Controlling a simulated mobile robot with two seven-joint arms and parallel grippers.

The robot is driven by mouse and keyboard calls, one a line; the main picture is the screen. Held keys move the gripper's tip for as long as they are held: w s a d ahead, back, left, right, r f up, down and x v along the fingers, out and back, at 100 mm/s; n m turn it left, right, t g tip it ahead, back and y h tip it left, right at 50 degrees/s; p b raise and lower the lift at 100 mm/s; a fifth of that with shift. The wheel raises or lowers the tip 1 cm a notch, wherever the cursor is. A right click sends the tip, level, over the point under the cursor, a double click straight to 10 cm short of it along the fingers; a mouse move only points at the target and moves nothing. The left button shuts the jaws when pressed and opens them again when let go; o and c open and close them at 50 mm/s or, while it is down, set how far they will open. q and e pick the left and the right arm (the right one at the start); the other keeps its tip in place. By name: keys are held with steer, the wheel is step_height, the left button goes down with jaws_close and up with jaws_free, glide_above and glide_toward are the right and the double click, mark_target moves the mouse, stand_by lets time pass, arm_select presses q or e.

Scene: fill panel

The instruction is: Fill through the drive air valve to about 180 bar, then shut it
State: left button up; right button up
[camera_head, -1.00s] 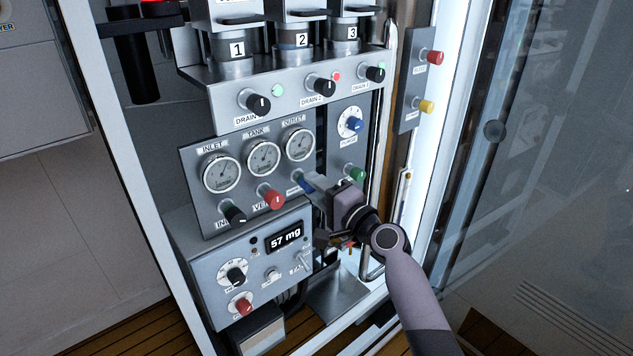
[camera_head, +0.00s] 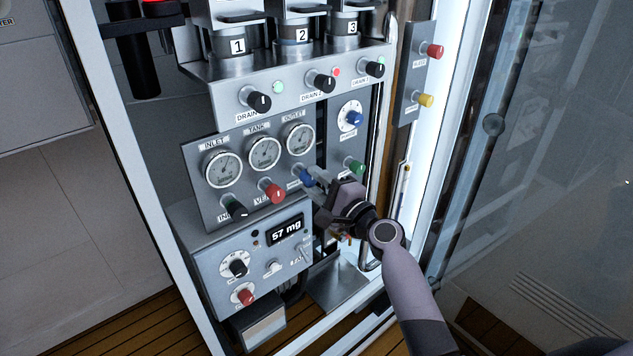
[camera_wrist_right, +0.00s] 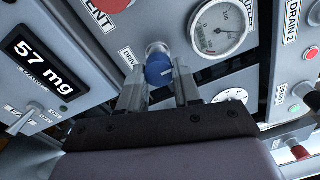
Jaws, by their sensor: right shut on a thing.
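The drive air valve is a blue knob (camera_head: 306,177) on the gauge panel, right of the red vent knob (camera_head: 273,193). In the right wrist view the blue knob (camera_wrist_right: 158,72) sits between my two fingers, beside a partly cut-off label starting "DRIV". My right gripper (camera_head: 316,182) is shut on this knob. Above it are the inlet gauge (camera_head: 223,168), tank gauge (camera_head: 264,153) and outlet gauge (camera_head: 299,139); their needles are too small to read surely. The outlet gauge (camera_wrist_right: 220,27) is larger in the wrist view. My left gripper is not in view.
Close by are the dark inlet knob (camera_head: 236,210), a green knob (camera_head: 356,167) and a display (camera_head: 286,231) reading 57 mg. Drain knobs (camera_head: 321,82) stick out above. The cabinet's white frame (camera_head: 150,230) and a glass door (camera_head: 560,170) flank the panel.

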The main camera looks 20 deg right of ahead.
steer(key=shift+f, duration=0.1)
steer(key=o, duration=1.1)
steer(key=shift+c, duration=0.2)
steer(key=shift+s, duration=0.1)
steer(key=v, duration=0.7)
